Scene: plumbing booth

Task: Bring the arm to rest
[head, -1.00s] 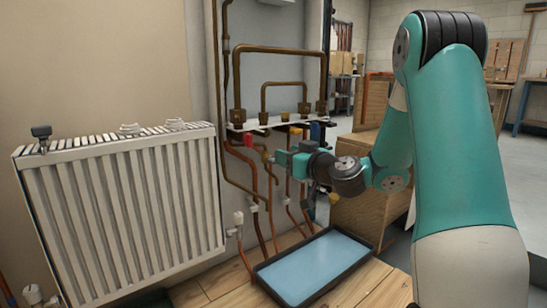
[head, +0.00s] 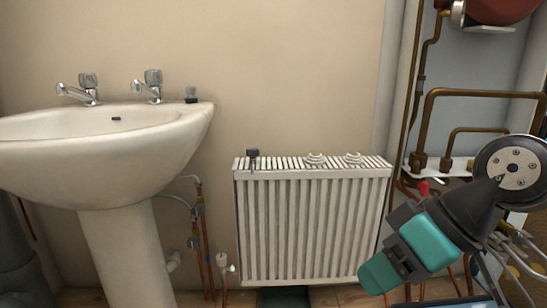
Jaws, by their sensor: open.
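My gripper (head: 392,262), teal and black, is in the lower right of the head view, pointing down and to the left. It is open, and I see nothing held in it. It appears in front of the radiator's lower right corner and the pipework, but its distance from them is hard to tell. My wrist's round bolted cap is behind it at the right edge. The rest of my arm is outside the view.
The white radiator (head: 308,225) stands against the beige wall, with a dark valve knob (head: 253,153) and two pale ribbed pieces on top. A white pedestal basin (head: 125,150) with two taps is at the left. Copper pipes (head: 428,110) and a red valve handle (head: 423,188) are at the right.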

